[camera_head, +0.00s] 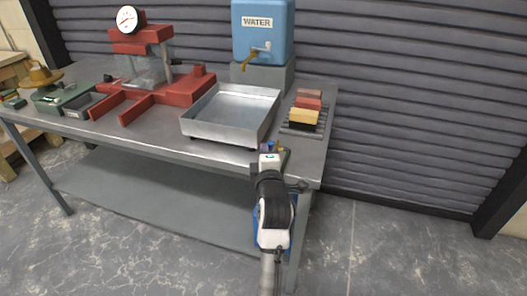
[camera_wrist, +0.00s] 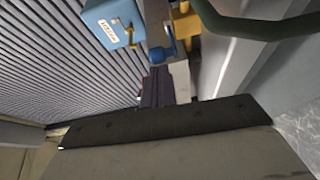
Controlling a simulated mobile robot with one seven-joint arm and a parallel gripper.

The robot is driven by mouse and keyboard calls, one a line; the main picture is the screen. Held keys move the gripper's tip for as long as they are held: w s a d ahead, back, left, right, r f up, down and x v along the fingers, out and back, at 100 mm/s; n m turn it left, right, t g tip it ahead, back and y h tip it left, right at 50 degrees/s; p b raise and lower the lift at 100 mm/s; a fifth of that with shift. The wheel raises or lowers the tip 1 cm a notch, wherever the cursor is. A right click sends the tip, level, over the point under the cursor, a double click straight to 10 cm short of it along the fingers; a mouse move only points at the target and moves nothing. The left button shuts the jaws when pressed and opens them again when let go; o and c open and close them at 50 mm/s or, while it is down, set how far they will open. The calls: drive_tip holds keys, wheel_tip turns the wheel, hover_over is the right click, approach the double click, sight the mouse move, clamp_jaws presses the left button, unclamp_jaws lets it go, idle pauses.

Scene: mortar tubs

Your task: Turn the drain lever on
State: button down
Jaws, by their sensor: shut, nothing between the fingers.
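My gripper (camera_head: 268,152) is at the front right edge of the metal table, just in front of the metal tray. It is shut, with nothing seen held. A small yellow part (camera_wrist: 186,22) and a blue piece (camera_wrist: 165,50) show close ahead in the wrist view. A dark green curved bar (camera_wrist: 255,25) crosses the top right there. I cannot tell which of these, if any, is the drain lever, or whether my gripper touches it. A blue water tank (camera_head: 262,35) has a brass tap (camera_head: 252,58) at its front; the tank also shows in the wrist view (camera_wrist: 108,20).
The shallow metal tray (camera_head: 200,129) stands on the table (camera_head: 150,147) behind my gripper. Stacked coloured blocks (camera_head: 304,117) lie to its right. A red press with a gauge (camera_head: 126,20) and a scale (camera_head: 60,98) stand left. Floor right of the table is clear.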

drive_tip(key=d+b, duration=0.1)
drive_tip(key=d+y+b, duration=0.1)
drive_tip(key=d+n, duration=0.1)
drive_tip(key=shift+s+d+f+b, duration=0.1)
drive_tip(key=shift+s+f+b, duration=0.15)
drive_tip(key=shift+b, duration=0.15)
drive_tip(key=shift+d+y+b, duration=0.4)
drive_tip(key=shift+y+b, duration=0.2)
drive_tip(key=n+y+b, duration=0.1)
drive_tip(key=d+n+g+y+b, duration=0.1)
drive_tip(key=b, duration=0.1)
drive_tip(key=d+n+y+b, duration=0.1)
drive_tip(key=shift+w+f+g+y, duration=0.15)
drive_tip(key=shift+w+g+y, duration=0.15)
drive_tip(key=shift+y, duration=0.1)
drive_tip(key=n+y+b, duration=0.1)
drive_tip(key=b, duration=0.1)
drive_tip(key=d+g+y+b, duration=0.1)
drive_tip(key=shift+w+d+n+b, duration=0.15)
drive_tip(key=shift+w+n+b, duration=0.1)
drive_tip(key=shift+n+b, duration=0.15)
drive_tip(key=n+g+y+b, duration=0.1)
drive_tip(key=d+g+y+b, duration=0.1)
drive_tip(key=shift+w+n+b, duration=0.35)
drive_tip(key=shift+n, duration=0.05)
drive_tip(key=shift+w+r+g+y, duration=0.1)
drive_tip(key=shift+r+g+y, duration=0.25)
drive_tip(key=shift+y, duration=0.15)
drive_tip(key=shift+a, duration=0.1)
